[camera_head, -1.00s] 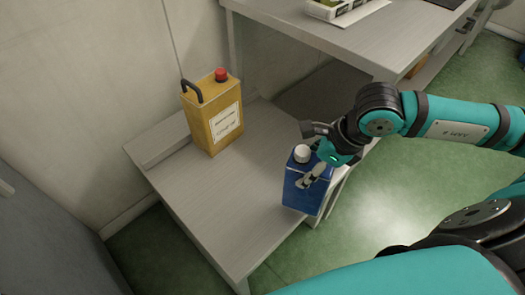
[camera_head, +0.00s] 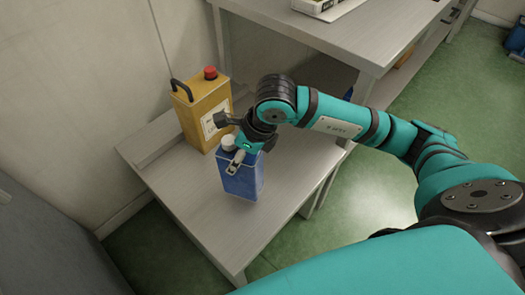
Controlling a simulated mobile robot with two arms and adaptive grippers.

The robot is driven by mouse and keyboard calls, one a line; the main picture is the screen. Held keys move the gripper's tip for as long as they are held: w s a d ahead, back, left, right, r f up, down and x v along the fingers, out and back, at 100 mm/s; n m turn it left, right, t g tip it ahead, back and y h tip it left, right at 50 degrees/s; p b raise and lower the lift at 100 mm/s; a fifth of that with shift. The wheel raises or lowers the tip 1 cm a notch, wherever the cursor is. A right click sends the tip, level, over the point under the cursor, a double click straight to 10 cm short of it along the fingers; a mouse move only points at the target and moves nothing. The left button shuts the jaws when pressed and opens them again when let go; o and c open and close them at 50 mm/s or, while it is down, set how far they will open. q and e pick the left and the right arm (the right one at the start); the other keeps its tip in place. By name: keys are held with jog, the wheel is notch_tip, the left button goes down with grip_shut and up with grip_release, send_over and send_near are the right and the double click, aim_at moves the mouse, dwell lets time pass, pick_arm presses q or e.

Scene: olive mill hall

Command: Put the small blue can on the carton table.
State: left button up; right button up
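The small blue can (camera_head: 242,183), with a white cap (camera_head: 228,142), is upright at the low grey table (camera_head: 190,203). I cannot tell whether its base touches the tabletop or hangs just above it. My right gripper (camera_head: 234,162) is at the top of the can, with a finger against its upper side by the cap; it is shut on the can. The far finger is partly hidden. My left gripper is out of view. Which table is the carton table is not marked; a carton-like box (camera_head: 314,5) lies on the higher table (camera_head: 320,32) behind, cut by the frame's top.
A yellow can (camera_head: 203,112) with a red cap and black handle stands at the back of the low table, close behind my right gripper. A wall is behind it. The front left of the low table is clear. Green floor (camera_head: 385,185) is open at the right.

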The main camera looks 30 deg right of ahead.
jog(key=shift+w+a, duration=0.7)
jog(key=shift+a, duration=0.1)
notch_tip(320, 180, down, 4)
jog(key=shift+r, duration=0.25)
jog(key=o, duration=1.3)
jog(key=shift+s+f, duration=0.1)
jog(key=o, duration=0.4)
jog(key=v, duration=0.6)
jog(key=shift+s+d+r, duration=0.1)
jog(key=shift+d+r, duration=0.05)
jog(key=shift+r, duration=0.2)
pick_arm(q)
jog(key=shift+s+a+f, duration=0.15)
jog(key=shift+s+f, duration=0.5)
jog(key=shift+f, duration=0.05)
pick_arm(e)
jog(key=shift+s+d+r, duration=0.15)
jog(key=shift+r, duration=0.2)
